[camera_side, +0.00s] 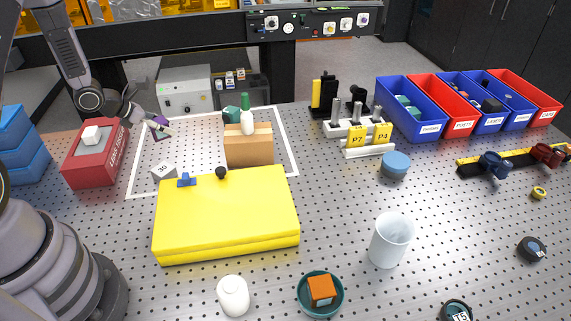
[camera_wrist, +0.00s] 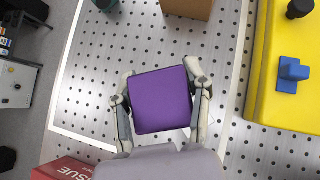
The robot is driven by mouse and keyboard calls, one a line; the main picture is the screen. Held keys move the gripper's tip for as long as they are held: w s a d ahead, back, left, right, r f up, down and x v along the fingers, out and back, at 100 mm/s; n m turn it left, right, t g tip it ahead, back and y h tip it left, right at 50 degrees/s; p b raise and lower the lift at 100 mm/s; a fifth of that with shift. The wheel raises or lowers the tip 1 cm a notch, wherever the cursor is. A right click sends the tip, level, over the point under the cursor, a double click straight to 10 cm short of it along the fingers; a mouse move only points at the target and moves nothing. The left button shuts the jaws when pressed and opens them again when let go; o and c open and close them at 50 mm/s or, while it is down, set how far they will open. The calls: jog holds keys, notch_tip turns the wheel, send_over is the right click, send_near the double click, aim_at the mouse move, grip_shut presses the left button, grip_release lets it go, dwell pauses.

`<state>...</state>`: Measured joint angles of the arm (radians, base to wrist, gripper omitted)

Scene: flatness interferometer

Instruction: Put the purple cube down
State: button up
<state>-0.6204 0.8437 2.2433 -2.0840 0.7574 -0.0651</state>
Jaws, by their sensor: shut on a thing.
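The purple cube (camera_wrist: 160,99) is between the two fingers of my gripper (camera_wrist: 163,97) in the wrist view, which is shut on it. In the side view the purple cube (camera_side: 161,124) shows small and partly hidden by my gripper (camera_side: 158,125), at the back left within the white outline on the bench. The perforated bench top shows around the cube in the wrist view. I cannot tell how high the cube is above the bench.
A red tissue box (camera_side: 95,160) stands left of the gripper. A grey weight-like block (camera_side: 164,171), a yellow case (camera_side: 226,215) and a cardboard box (camera_side: 249,148) with a bottle (camera_side: 247,122) on it are nearby. Bare bench (camera_side: 200,150) lies between them.

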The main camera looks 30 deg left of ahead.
jog(key=w+a+f, duration=0.2)
jog(key=w, duration=0.3)
send_over(202, 142)
jog(key=s+a, duration=0.1)
jog(key=s, duration=0.2)
notch_tip(202, 142, down, 6)
jog(key=shift+r, duration=0.15)
jog(key=shift+w+a+f, duration=0.1)
jog(key=shift+w+f, duration=0.05)
jog(key=shift+f, duration=0.75)
jog(key=shift+w+f, duration=0.1)
jog(key=shift+f, duration=0.75)
jog(key=shift+f, duration=0.2)
jog(key=o, duration=1.2)
jog(key=shift+r, duration=0.1)
